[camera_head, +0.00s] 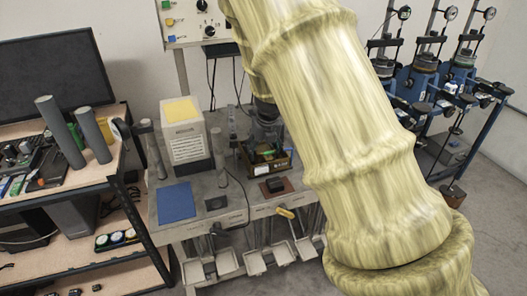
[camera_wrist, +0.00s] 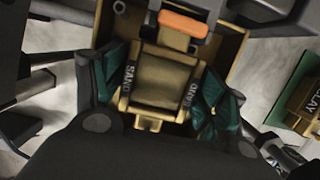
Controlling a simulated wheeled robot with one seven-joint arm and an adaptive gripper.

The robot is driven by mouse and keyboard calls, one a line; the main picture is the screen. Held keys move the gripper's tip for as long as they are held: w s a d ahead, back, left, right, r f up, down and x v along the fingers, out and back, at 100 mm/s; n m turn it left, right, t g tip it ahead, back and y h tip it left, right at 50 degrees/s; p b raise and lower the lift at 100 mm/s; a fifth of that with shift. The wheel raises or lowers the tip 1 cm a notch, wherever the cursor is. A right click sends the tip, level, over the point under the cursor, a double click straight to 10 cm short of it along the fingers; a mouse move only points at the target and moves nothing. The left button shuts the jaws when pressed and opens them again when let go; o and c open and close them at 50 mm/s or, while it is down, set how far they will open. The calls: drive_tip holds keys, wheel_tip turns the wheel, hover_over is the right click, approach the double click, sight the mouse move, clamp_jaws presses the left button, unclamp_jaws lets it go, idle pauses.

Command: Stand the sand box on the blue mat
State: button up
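The sand box (camera_wrist: 162,82) is tan-brown with "SAND" lettering on both sides. In the wrist view it sits between the two fingers of my gripper (camera_wrist: 160,75), inside a brown tray (camera_wrist: 232,45). The fingers look spread, with dark teal crinkled material between them and the box; contact is not clear. In the head view my gripper (camera_head: 265,112) is largely hidden behind my arm, just above the brown tray (camera_head: 284,163). The sand box cannot be made out separately there. The blue mat (camera_head: 177,203) lies bare at the front left of the grey table.
A brown mat (camera_head: 291,186) with a dark block (camera_head: 275,185) lies in front of the tray. A beige device (camera_head: 188,143) and grey cylinders stand behind the blue mat. A clay box (camera_wrist: 306,108) on a green surface shows at the wrist view's right. An orange piece (camera_wrist: 183,24) lies beyond the sand box.

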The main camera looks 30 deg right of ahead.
drive_tip(key=shift+s+f, duration=0.15)
drive_tip(key=c, duration=0.5)
drive_tip(key=shift+w+d+r+p, duration=0.1)
drive_tip(key=shift+w+r+p, duration=0.1)
drive_tip(key=shift+r+p, duration=2.95)
drive_tip(key=shift+r, duration=0.65)
